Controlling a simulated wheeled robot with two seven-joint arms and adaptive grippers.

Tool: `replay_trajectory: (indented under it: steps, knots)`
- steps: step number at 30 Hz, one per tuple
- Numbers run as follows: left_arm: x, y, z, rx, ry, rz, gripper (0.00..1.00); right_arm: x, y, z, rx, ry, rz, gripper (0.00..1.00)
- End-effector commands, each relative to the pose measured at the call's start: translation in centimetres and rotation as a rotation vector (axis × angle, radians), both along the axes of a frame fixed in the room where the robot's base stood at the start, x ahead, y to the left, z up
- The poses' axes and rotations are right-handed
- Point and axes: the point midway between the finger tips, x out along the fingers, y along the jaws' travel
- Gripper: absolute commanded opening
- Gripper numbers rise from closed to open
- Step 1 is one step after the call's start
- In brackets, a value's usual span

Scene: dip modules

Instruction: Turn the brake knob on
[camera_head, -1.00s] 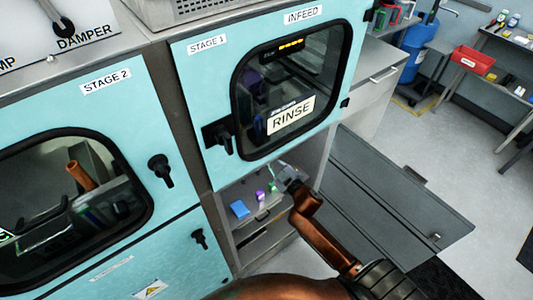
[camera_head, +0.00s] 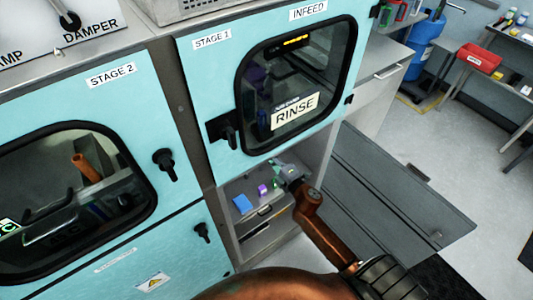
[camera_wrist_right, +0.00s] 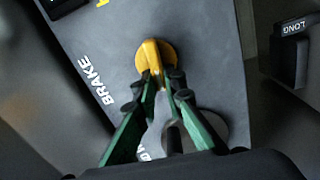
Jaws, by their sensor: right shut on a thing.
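The yellow brake knob (camera_wrist_right: 150,53) sits on a dark grey panel (camera_wrist_right: 205,60) in the right wrist view, beside the white word "BRAKE" (camera_wrist_right: 96,80). My right gripper (camera_wrist_right: 165,82) has its green fingers closed together around the knob's lower grip; the tips hide part of it. In the head view my right gripper (camera_head: 284,172) reaches into the open compartment under the RINSE door; the knob cannot be made out there. My left gripper is not in view.
A round grey base with a dark knob (camera_wrist_right: 205,130) lies partly behind my fingers. A black "LONG" lever (camera_wrist_right: 290,50) stands to the right. A blue block (camera_head: 242,203) and a purple one (camera_head: 262,189) sit in the compartment. A grey flap (camera_head: 385,195) hangs open.

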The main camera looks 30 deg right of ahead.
Motion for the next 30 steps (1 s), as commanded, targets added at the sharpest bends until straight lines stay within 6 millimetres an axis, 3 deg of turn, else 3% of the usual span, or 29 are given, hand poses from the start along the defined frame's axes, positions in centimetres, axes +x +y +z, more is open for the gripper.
replay_trajectory:
  steps: [9,24,25,30]
  knots:
    - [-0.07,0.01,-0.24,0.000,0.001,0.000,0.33,-0.02,0.20,-0.30,-0.101,-0.007,0.004,0.00]
    - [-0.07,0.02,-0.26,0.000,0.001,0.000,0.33,-0.03,0.20,-0.34,-0.118,-0.008,0.004,0.00]
    - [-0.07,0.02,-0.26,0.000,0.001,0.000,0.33,-0.04,0.20,-0.35,-0.118,-0.008,0.004,0.11]
    - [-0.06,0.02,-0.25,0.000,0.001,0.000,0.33,-0.02,0.13,-0.31,-0.118,-0.007,0.002,0.23]
